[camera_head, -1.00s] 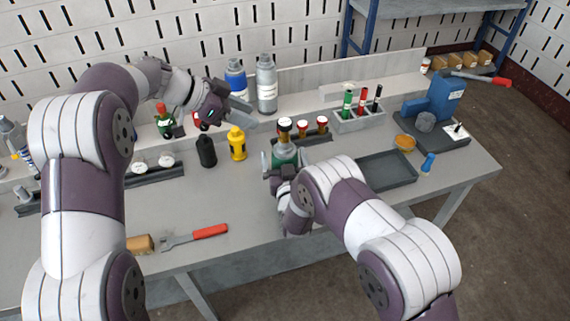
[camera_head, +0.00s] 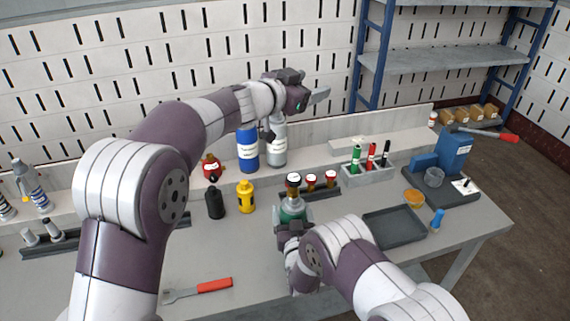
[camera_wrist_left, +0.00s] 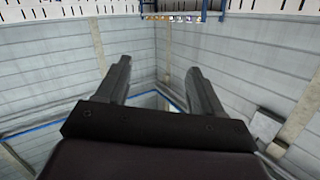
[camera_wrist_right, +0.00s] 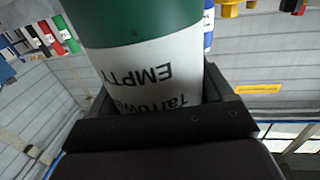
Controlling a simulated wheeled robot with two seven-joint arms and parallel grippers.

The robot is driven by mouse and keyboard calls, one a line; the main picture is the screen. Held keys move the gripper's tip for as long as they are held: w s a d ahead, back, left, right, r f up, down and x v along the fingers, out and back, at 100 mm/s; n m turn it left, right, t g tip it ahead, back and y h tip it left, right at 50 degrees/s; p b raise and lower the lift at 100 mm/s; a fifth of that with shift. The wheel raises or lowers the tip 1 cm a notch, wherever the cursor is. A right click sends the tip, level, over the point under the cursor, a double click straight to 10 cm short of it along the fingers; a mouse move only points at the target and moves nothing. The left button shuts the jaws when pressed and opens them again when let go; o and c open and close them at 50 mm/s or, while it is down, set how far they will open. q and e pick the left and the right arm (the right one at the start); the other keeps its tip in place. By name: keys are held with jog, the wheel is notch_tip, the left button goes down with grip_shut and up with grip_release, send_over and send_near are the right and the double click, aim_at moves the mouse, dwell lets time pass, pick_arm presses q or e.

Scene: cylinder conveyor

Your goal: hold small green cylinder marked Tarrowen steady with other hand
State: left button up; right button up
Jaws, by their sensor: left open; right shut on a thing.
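The small green cylinder (camera_head: 293,212) is in my right gripper (camera_head: 291,229), near the table's middle. In the right wrist view the cylinder (camera_wrist_right: 140,62) is large, green with a white label reading "EMPTY" and part of "Tarrowen", upside down in the picture. The right fingers are shut around its labelled part. I cannot tell whether its base touches the table. My left gripper (camera_head: 313,96) is open and empty, raised high above the back of the table, well apart from the cylinder. Its two spread fingers show in the left wrist view (camera_wrist_left: 160,90) with nothing between them.
Behind the cylinder stand red-capped vials (camera_head: 312,182). Left of it are a yellow bottle (camera_head: 246,196) and a black bottle (camera_head: 215,203); blue (camera_head: 248,152) and grey (camera_head: 278,147) bottles stand behind. A dark tray (camera_head: 395,228) lies right. A red-handled tool (camera_head: 214,285) lies in front.

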pick_arm(q)
jog(key=w+a+n+t+y, duration=0.2)
jog(key=n+y, duration=0.2)
jog(key=g+y, duration=0.4)
jog(key=g, duration=0.7)
send_near(292, 180)
jog(key=f, duration=0.2)
jog(key=shift+n+t, duration=0.3)
jog(key=x, duration=1.1)
jog(key=shift+d+r, duration=0.1)
grip_shut()
jog(key=shift+c, duration=0.4)
grip_release()
